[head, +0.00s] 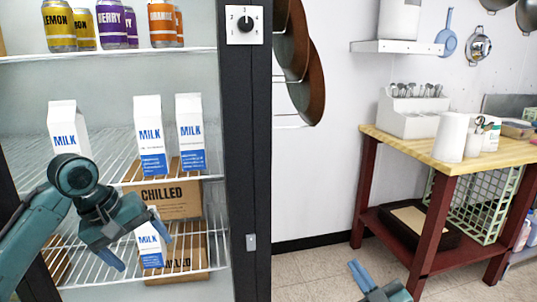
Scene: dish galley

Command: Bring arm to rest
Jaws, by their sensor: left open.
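My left arm reaches in from the left across the front of the open fridge. My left gripper (138,245) is open, its two blue fingers spread apart and pointing down. A white and blue milk carton (150,254) stands upright on the lower wire shelf, partly hidden by the gripper. I cannot tell whether the fingers touch it. My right gripper (358,272) shows at the bottom edge, low over the floor; its blue fingertips look close together and its lower part is cut off.
Several milk cartons (191,134) stand on the middle shelf (105,145), with cans (167,27) above. Chilled boxes (178,200) sit below. The dark fridge frame (246,170) stands between my grippers. A wooden-topped table (400,146) with red legs is at right. Floor (316,262) before it is clear.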

